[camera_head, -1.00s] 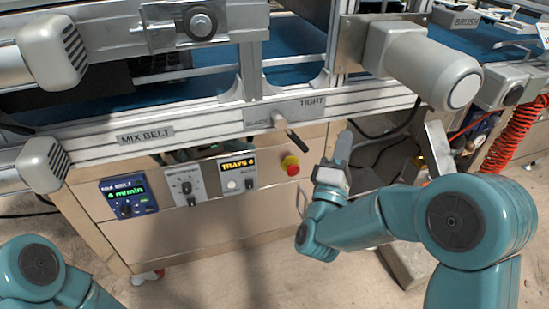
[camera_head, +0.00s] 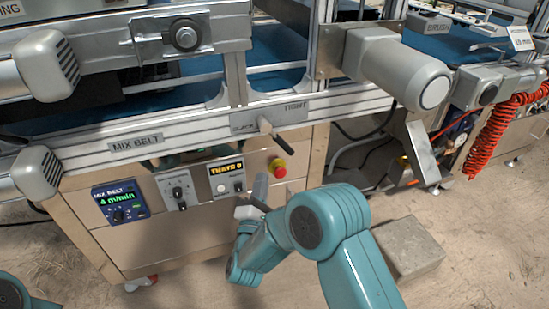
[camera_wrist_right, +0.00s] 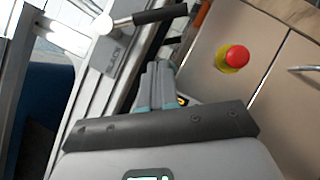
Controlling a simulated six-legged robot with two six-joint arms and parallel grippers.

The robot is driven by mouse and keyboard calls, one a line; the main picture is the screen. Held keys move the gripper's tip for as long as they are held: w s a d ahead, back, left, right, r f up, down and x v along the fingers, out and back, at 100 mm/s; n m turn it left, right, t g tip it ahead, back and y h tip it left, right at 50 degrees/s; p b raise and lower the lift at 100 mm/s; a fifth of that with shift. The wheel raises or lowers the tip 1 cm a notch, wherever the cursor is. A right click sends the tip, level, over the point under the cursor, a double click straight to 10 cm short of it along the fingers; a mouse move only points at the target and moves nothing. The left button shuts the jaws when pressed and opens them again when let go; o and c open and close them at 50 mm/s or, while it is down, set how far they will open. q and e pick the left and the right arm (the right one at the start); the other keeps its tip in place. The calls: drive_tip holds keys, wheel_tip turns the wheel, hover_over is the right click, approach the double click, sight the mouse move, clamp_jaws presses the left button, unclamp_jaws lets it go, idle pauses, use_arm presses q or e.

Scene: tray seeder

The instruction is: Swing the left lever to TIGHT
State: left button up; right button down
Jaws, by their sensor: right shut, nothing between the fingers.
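The lever (camera_head: 285,143) has a silver hub and a black grip pointing down and right, on a plate (camera_head: 271,116) on the belt rail. In the right wrist view the shut fingers (camera_wrist_right: 155,85) point up toward the lever, whose black grip (camera_wrist_right: 160,14) lies beyond the tips. My left gripper is out of view.
A red stop button (camera_head: 279,167) on a yellow base is close to the right of my right gripper. A TRAYS display panel (camera_head: 228,176) is to its left. A large grey motor (camera_head: 395,68) juts out at the upper right. A grey block (camera_head: 408,247) lies on the floor.

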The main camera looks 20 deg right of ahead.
sight(278, 140)
drive_tip(key=w+d+r+b, duration=0.1)
drive_tip(key=w+d+r, duration=0.2)
drive_tip(key=w+d, duration=0.1)
drive_tip(key=shift+w+d+r+b, duration=0.2)
drive_tip(key=shift+d+r+b, duration=0.1)
drive_tip(key=shift+d+b, duration=0.15)
drive_tip(key=shift+d, duration=0.2)
